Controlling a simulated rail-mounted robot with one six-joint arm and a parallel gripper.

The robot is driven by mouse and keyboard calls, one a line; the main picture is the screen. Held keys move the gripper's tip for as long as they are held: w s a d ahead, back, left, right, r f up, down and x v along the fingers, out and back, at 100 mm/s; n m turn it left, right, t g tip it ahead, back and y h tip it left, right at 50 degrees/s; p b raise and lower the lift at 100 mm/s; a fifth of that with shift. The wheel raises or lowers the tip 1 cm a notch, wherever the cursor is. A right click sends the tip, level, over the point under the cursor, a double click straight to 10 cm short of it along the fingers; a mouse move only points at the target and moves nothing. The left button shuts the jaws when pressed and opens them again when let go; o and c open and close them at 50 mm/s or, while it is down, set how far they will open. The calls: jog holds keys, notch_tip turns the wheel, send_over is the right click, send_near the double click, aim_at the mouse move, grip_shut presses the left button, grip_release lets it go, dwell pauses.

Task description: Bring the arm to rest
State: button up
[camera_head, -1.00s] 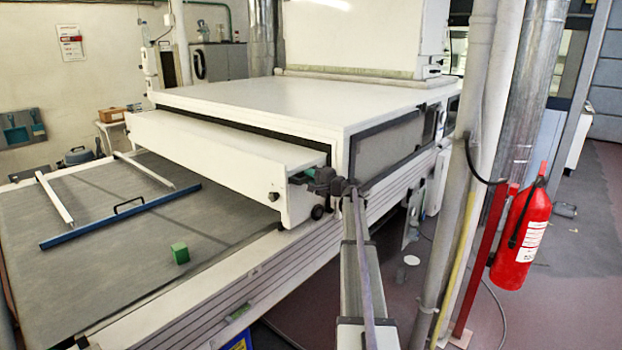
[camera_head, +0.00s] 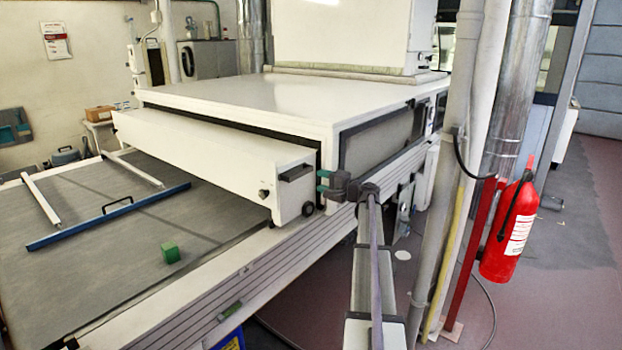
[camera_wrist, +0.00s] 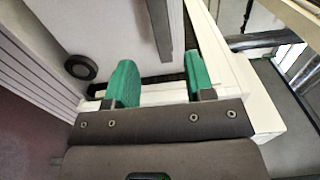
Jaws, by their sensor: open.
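My gripper (camera_head: 323,184) has dark grey housing and green fingers. In the head view it is beside the near right end of the white hood (camera_head: 220,160) at the tunnel mouth, at the end of my arm. In the wrist view my gripper (camera_wrist: 161,82) shows two green fingers apart, with nothing held between them. Beyond them are white machine surfaces and a dark bar (camera_wrist: 160,28). The bar runs from the top edge of the wrist view down to just above the gap between the fingers. I cannot tell whether anything touches the fingers.
A frame with a blue bar (camera_head: 105,218) lies farther back. The tunnel's white housing (camera_head: 255,100) stands behind my gripper. Pipes (camera_head: 462,150) and a red extinguisher (camera_head: 508,230) stand to the right.

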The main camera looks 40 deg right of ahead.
jog(key=shift+s, duration=0.3)
jog(key=s+a+f+n+g, duration=0.3)
jog(key=a+f+g, duration=0.15)
jog(key=a, duration=0.45)
jog(key=s+a+f+n+g+y, duration=0.1)
jog(key=s+a+f+n+g, duration=0.25)
jog(key=a, duration=0.55)
jog(key=s+a+f+n+g, duration=0.1)
jog(key=s+a+f+g, duration=0.4)
jog(key=a, duration=0.4)
jog(key=s+a+f+n+g+h, duration=0.1)
jog(key=s+a, duration=0.3)
jog(key=a, duration=0.5)
jog(key=s+a+f+n+g+h, duration=0.1)
jog(key=s+a+n, duration=0.3)
jog(key=a, duration=0.6)
jog(key=s+a+f+n+g+h, duration=0.2)
jog(key=s+a+n, duration=0.1)
jog(key=a, duration=0.6)
jog(key=shift+s+a+g, duration=0.25)
jog(key=shift+s+g, duration=0.15)
jog(key=shift+s, duration=0.35)
